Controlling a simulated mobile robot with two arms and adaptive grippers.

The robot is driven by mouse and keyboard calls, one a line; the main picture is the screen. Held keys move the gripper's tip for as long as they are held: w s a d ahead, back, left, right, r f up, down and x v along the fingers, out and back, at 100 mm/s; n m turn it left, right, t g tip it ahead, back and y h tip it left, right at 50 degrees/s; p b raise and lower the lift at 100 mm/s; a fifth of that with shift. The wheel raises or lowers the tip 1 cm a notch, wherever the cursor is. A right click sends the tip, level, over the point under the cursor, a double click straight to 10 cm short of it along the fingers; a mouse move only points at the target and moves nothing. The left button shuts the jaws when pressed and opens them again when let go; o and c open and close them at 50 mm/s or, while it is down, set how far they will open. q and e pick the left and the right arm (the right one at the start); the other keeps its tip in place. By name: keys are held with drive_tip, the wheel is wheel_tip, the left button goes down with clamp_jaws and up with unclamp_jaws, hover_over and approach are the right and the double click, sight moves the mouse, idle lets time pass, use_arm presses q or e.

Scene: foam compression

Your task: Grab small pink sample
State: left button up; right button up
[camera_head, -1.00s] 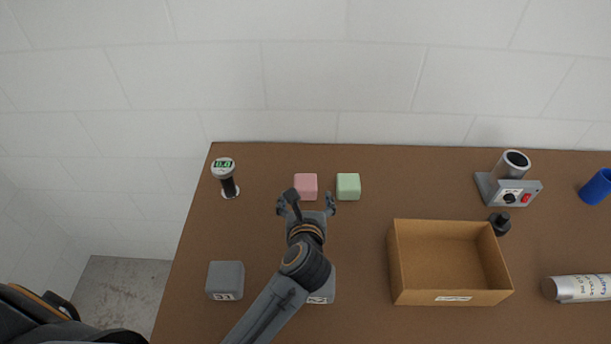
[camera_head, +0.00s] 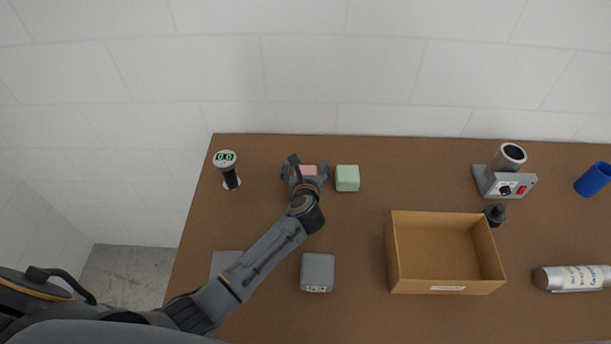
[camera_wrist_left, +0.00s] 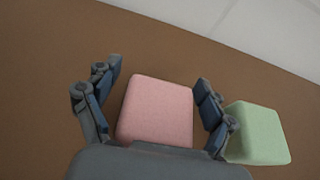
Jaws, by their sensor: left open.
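The small pink sample (camera_head: 308,170) is a soft-edged cube on the brown table, partly covered by my left gripper in the head view. My left gripper (camera_head: 306,166) is open with its fingers on either side of the sample. In the left wrist view the pink sample (camera_wrist_left: 157,108) lies between the two spread fingers of the left gripper (camera_wrist_left: 158,88), with a gap on the left side and a narrower one on the right. My right gripper is not in view.
A green sample (camera_head: 347,178) stands close to the right, beside the right finger. A grey block (camera_head: 317,272), another partly hidden grey block (camera_head: 225,262), an open cardboard box (camera_head: 444,288), a gauge (camera_head: 229,170) and a grey device (camera_head: 503,184) share the table.

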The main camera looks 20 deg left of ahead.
use_arm(q)
drive_tip(key=c, duration=0.8)
drive_tip(key=shift+r, duration=0.1)
drive_tip(key=shift+r+p, duration=0.5)
drive_tip(key=shift+p, duration=0.1)
wheel_tip(320, 180, up, 2)
drive_tip(key=p, duration=0.2)
drive_tip(key=shift+r+p, duration=0.25)
drive_tip(key=shift+p, duration=0.05)
drive_tip(key=s+d+r+p, duration=0.1)
drive_tip(key=r+p, duration=0.1)
drive_tip(key=s+r+p, duration=0.2)
drive_tip(key=s+d+r+p, duration=0.1)
drive_tip(key=r+p, duration=0.1)
drive_tip(key=p, duration=0.1)
drive_tip(key=shift+s+d+r, duration=0.25)
drive_tip(key=shift+d, duration=0.05)
drive_tip(key=v, duration=0.2)
drive_tip(key=d+v, duration=0.1)
drive_tip(key=v, duration=0.2)
drive_tip(key=b+v, duration=0.1)
drive_tip(key=v, duration=0.2)
drive_tip(key=shift+d+f, duration=0.35)
drive_tip(key=shift+s+d+r, duration=0.15)
drive_tip(key=shift+s+r, duration=0.1)
drive_tip(key=shift+s, duration=0.1)
drive_tip(key=shift+c, duration=0.2)
